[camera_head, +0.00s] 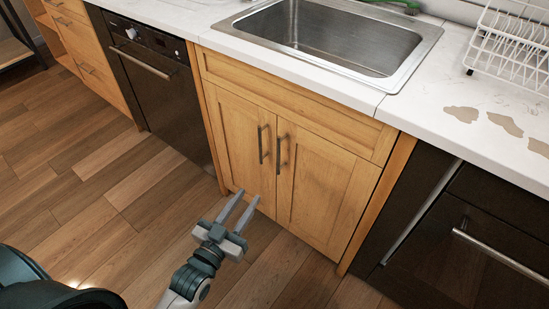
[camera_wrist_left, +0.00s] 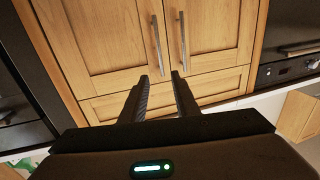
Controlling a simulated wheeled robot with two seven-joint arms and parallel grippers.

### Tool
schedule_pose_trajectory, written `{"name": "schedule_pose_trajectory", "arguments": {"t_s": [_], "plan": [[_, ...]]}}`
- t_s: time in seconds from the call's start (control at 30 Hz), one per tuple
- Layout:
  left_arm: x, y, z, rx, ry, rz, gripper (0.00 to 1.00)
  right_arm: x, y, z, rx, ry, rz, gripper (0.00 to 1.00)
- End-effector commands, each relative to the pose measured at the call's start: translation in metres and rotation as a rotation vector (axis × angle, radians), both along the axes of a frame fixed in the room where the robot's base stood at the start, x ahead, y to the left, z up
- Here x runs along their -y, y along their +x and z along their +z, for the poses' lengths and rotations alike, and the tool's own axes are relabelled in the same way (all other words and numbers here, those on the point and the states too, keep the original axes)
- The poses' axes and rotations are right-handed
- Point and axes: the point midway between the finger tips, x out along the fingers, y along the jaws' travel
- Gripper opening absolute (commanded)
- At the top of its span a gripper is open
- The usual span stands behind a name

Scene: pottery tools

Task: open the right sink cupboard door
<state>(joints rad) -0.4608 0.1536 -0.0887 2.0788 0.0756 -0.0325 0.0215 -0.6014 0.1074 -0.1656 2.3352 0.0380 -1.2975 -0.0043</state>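The wooden right sink cupboard door (camera_head: 322,190) is shut below the sink, with a vertical metal bar handle (camera_head: 280,155) near its left edge. The wrist view is upside down, so this door (camera_wrist_left: 98,38) and its handle (camera_wrist_left: 156,45) appear on the left there. The left cupboard door (camera_head: 238,130) is also shut, its handle (camera_head: 262,145) close beside the other. My left gripper (camera_head: 249,194) is open and empty, in front of the doors and apart from both handles. Its parted fingers (camera_wrist_left: 159,76) show in the wrist view. My right gripper is out of view.
A steel sink (camera_head: 325,40) is set in the white counter (camera_head: 460,125). A black dishwasher (camera_head: 160,85) stands left of the cupboard, and a dark appliance (camera_head: 475,235) with a bar handle stands right. The wooden floor (camera_head: 105,190) in front is clear.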

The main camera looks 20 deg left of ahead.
Motion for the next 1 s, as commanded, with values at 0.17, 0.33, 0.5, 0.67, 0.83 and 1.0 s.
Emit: {"name": "schedule_pose_trajectory", "arguments": {"t_s": [0.17, 0.33, 0.5, 0.67, 0.83, 1.0], "plan": [[0.001, 0.007, 0.0, 0.001, 0.0, 0.0, 0.28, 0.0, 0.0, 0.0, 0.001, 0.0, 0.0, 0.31], [0.004, 0.024, 0.0, 0.002, 0.0, 0.0, 0.28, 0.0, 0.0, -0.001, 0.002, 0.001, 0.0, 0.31], [0.008, 0.05, 0.0, 0.002, -0.001, 0.0, 0.28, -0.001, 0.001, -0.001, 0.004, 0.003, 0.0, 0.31], [0.012, 0.077, 0.0, 0.003, 0.0, -0.001, 0.28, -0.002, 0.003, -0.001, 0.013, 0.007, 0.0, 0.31], [0.016, 0.106, 0.0, 0.001, -0.001, 0.0, 0.28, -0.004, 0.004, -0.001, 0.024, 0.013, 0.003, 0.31], [0.021, 0.135, 0.0, 0.002, -0.001, 0.0, 0.28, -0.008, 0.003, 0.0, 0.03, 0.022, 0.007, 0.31]]}}
